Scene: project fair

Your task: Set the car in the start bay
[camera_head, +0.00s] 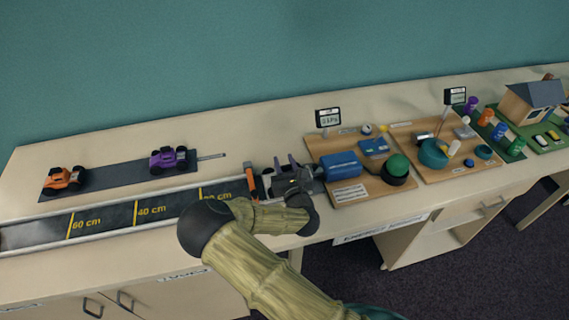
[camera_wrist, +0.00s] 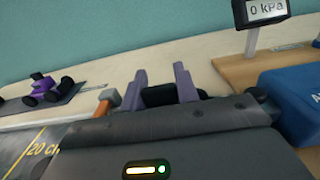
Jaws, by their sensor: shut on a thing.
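My gripper (camera_head: 286,168) is low over the right end of the dark track (camera_head: 180,206). Its two purple-grey fingers also show in the wrist view (camera_wrist: 160,90). It is shut on a dark thing (camera_wrist: 160,96), which appears to be a car; my gripper hides most of it. The start bay at this end of the track is largely covered by my gripper. An orange post (camera_head: 250,180) stands just left of the gripper. I cannot tell whether the held car touches the track.
An orange car (camera_head: 63,179) and a purple car (camera_head: 169,159) stand on a dark mat (camera_head: 118,178) behind the track. A wooden board with a blue box (camera_head: 341,165) and a green button (camera_head: 397,166) is close on the right. Bare tabletop lies behind my gripper.

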